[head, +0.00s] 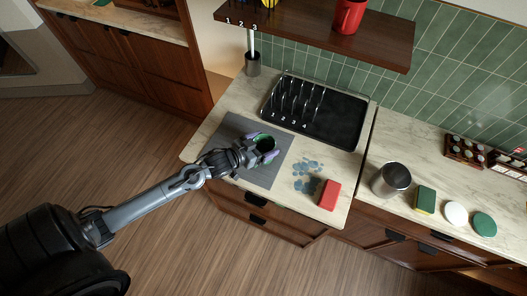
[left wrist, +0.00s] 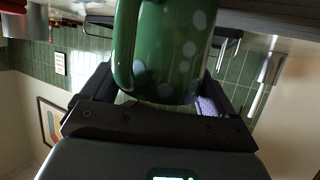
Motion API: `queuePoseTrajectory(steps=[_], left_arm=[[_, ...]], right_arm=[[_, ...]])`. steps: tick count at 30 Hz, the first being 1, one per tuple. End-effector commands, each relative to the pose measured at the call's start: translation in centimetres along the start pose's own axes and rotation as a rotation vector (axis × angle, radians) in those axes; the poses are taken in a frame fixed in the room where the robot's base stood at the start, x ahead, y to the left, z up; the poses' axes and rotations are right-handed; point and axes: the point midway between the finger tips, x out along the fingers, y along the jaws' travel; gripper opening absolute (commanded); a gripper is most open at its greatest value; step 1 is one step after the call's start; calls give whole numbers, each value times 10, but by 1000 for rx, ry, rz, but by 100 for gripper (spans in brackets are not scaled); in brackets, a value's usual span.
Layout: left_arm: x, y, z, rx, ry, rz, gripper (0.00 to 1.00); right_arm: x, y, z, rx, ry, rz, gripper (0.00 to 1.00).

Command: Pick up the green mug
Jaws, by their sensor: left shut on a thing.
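The green mug (head: 265,143) is over the grey mat (head: 266,174) on the counter in the head view. In the left wrist view the mug (left wrist: 170,45) is green with pale dots, its handle at the left. My left gripper (head: 260,150) is shut on the mug, with fingers on both sides of its body. I cannot tell whether the mug touches the mat; its base is hidden in the head view. My right gripper is not in view.
A wire rack on a black tray (head: 338,118) stands behind the mat. Blue spots (head: 308,175) and a red block (head: 329,195) lie to its right. A metal canister (head: 391,179) and a sponge (head: 425,201) are farther right. A shelf (head: 330,37) with a red mug (head: 349,16) overhangs.

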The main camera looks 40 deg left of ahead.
Motion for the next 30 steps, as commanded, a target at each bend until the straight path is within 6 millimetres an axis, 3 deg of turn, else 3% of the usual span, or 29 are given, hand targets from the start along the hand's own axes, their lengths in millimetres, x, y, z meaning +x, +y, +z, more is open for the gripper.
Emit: queuePoseTrajectory(steps=[1,6,17,26,30], left_arm=[[0,0,0,0,0,0,45],[0,0,-1,0,3,0,23],[-2,0,-6,0,3,0,23],[-16,0,-39,2,7,1,23],[-18,28,-56,-4,7,4,23]], right_arm=[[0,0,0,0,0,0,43],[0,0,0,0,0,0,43],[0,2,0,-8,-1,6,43],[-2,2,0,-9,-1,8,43],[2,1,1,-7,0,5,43]])
